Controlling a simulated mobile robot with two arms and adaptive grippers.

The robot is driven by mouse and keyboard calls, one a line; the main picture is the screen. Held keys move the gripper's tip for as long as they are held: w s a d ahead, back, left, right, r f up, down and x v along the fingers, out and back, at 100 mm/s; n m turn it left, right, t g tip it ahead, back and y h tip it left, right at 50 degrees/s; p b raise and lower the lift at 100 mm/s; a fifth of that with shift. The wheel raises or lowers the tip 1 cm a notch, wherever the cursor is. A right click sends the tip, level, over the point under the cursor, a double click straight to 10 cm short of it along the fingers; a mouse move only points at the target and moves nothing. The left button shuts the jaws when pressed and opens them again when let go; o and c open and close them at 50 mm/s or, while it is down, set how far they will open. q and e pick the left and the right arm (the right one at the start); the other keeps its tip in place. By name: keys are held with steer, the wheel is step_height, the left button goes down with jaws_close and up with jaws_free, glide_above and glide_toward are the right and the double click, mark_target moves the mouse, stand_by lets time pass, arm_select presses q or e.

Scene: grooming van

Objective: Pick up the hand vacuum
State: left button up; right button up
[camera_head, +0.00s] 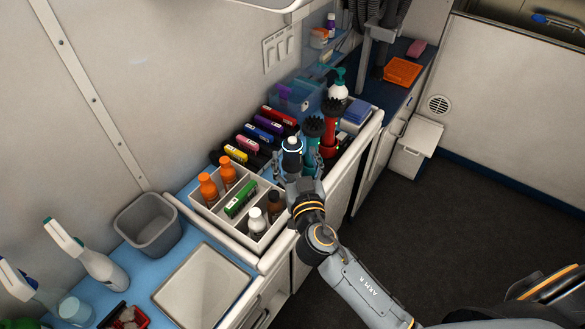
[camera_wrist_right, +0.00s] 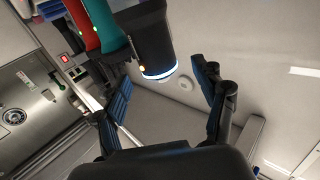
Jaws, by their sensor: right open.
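A dark grey handheld device with a glowing pale ring at its end (camera_head: 292,146), which looks like the hand vacuum, stands at the front of the counter row. It also shows in the right wrist view (camera_wrist_right: 150,38). Beside it stand a teal device (camera_head: 313,129) and a red device (camera_head: 332,112), both with dark tops. My right gripper (camera_head: 297,180) is open just in front of the dark device. In the wrist view its fingers (camera_wrist_right: 165,80) are spread to either side below the ringed end, with nothing held. Whether they touch it is hidden. My left gripper is out of view.
A divided white caddy (camera_head: 227,223) with orange and other bottles sits left of the gripper. Several coloured cases (camera_head: 257,135) lie behind it. A white pump bottle (camera_head: 338,85) stands beyond the red device. A grey bin (camera_head: 147,226) is left; open floor (camera_head: 420,220) lies right.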

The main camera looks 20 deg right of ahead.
mark_target(294, 152)
steer(key=w, duration=0.2)
steer(key=w+p, duration=0.1)
steer(key=shift+w+d+p, duration=0.3)
steer(key=shift+w+d, duration=0.05)
steer(key=shift+w+f, duration=0.15)
steer(key=shift+w, duration=0.3)
steer(key=shift+s, duration=0.1)
steer(key=c, duration=1.3)
